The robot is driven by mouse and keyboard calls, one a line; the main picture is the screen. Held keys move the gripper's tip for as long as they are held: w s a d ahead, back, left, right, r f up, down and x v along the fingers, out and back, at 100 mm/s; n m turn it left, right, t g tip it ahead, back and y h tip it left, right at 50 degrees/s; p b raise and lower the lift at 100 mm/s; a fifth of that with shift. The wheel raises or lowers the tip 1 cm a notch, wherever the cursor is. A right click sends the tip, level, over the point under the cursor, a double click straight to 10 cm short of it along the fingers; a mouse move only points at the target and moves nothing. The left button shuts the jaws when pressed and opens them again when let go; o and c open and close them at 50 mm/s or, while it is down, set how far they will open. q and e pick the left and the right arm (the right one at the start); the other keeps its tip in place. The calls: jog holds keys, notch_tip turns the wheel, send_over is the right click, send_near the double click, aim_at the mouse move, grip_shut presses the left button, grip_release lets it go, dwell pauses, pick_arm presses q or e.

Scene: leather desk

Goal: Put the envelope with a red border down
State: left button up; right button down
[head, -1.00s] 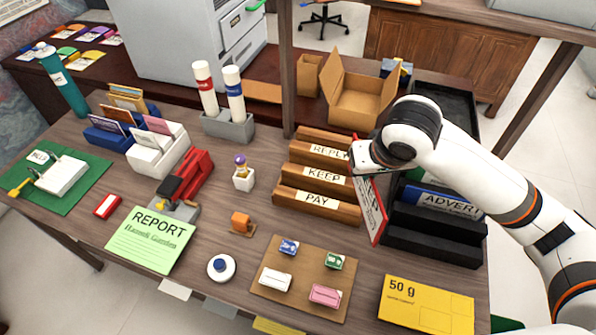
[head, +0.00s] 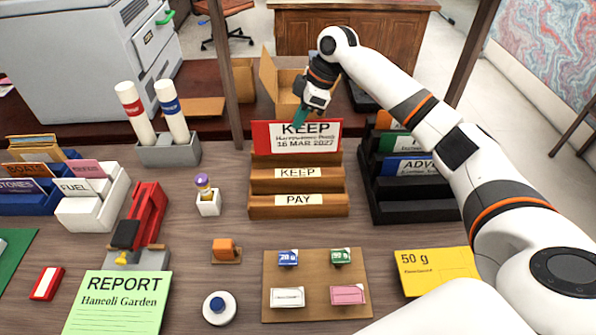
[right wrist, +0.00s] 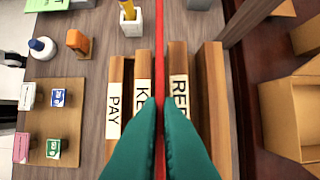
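The red-bordered envelope (head: 262,137) stands upright at the back of the wooden letter rack (head: 297,210), its face reading KEEP and 16 MAR 2027. It hides the REPLY label in the head view. My right gripper (head: 301,118) is shut on its top edge from above. In the right wrist view the envelope (right wrist: 160,50) is a thin red line between the teal fingertips (right wrist: 161,104), over the gap between the KEEP and REPLY rails. I cannot tell whether its lower edge touches the rack. My left gripper is not in view.
A black rack (head: 412,208) with upright folders stands right of the wooden rack. A cardboard box (head: 268,75) is behind. A small white pot (head: 208,207) stands to the left. A brown board (head: 316,307) with small boxes lies in front, beside a yellow 50 g packet (head: 436,270).

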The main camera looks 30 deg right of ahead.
aim_at(295, 154)
notch_tip(295, 154, down, 9)
jog(key=shift+f+p, duration=0.1)
jog(key=shift+p, duration=0.45)
jog(key=c, duration=1.6)
grip_release()
jog(key=b+v, duration=0.1)
jog(key=v, duration=1.1)
jog(key=shift+a, duration=0.1)
